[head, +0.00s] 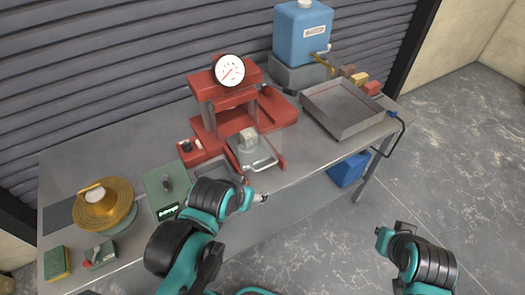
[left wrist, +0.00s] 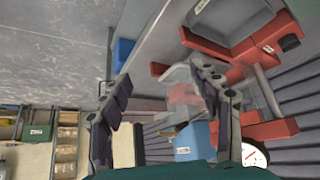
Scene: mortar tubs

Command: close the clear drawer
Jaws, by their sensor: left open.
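The clear drawer (head: 240,160) sticks out of the front of the red press (head: 236,118) towards the table's front edge. It has a pale bar handle (head: 264,164), and a grey block (head: 247,138) shows at its rear. My left gripper (head: 257,197) is just in front of and below the drawer in the head view, apart from the handle as far as I can see. In the left wrist view its fingers are spread and empty, with the see-through drawer (left wrist: 180,82) partly hidden behind one finger. My right gripper (head: 384,238) is off to the right over the floor; its jaws are unclear.
A round gauge (head: 230,70) tops the press. A grey metal tray (head: 343,107) and a blue tank (head: 302,34) stand to the right. Floor in front is clear.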

